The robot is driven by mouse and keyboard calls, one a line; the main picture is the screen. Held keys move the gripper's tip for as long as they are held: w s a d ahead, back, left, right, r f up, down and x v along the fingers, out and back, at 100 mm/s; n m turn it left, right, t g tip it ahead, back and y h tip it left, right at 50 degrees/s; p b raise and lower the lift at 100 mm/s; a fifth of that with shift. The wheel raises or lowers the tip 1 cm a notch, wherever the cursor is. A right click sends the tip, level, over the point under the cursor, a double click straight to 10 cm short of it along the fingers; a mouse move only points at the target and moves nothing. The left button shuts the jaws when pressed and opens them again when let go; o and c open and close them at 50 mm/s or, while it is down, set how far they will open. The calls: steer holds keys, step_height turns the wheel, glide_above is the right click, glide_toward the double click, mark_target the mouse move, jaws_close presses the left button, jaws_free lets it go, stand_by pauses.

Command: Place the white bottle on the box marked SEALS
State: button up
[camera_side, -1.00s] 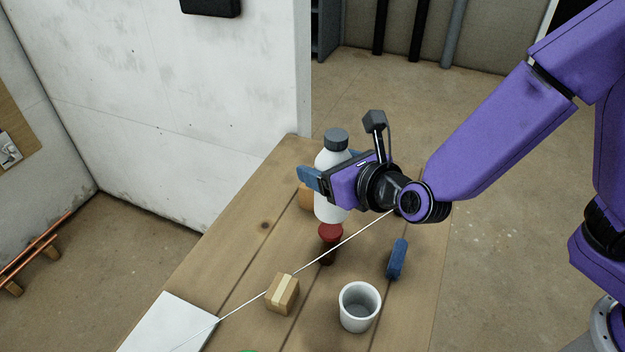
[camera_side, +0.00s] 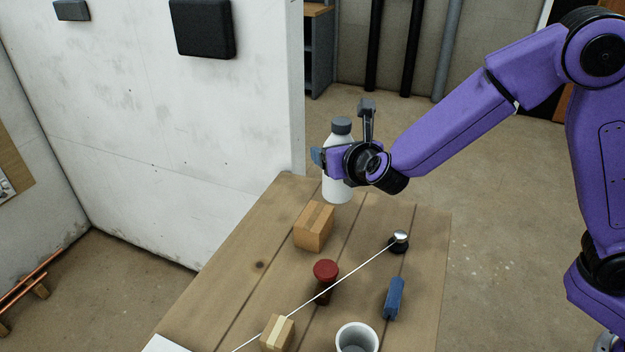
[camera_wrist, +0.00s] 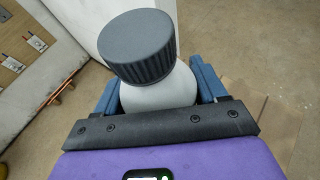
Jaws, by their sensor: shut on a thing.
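The white bottle (camera_side: 338,182) with a dark grey cap is upright in my gripper (camera_side: 333,157), raised above the far end of the wooden table. In the wrist view the bottle (camera_wrist: 160,95) stands between the two blue fingers of my gripper (camera_wrist: 158,88), which is shut on it. A larger cardboard box (camera_side: 314,228) sits on the table below and slightly left of the bottle in the side view. A smaller taped cardboard box (camera_side: 277,334) is nearer the front. I cannot read the marking SEALS on either box.
The wooden table (camera_side: 238,300) also holds a red-topped item (camera_side: 325,277), a blue object (camera_side: 394,298), a white cup (camera_side: 357,338) and a small dark item with a shiny top (camera_side: 399,241). A thin white line crosses above the table. A white wall (camera_side: 200,130) stands at the left.

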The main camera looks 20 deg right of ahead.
mark_target(325, 188)
steer(key=shift+w+a+f, duration=0.45)
steer(key=shift+w+f, duration=0.5)
steer(key=shift+f, duration=0.6)
steer(key=shift+w+a+f, duration=0.5)
steer(key=shift+w+f, duration=0.5)
steer(key=shift+f, duration=0.6)
steer(key=shift+w+a+f, duration=0.45)
steer(key=shift+w+f, duration=0.5)
steer(key=shift+f, duration=0.6)
steer(key=shift+f, duration=0.1)
steer(key=o, duration=1.5)
steer(key=shift+f, duration=0.15)
steer(key=v, duration=1.2)
steer(key=shift+s, duration=0.1)
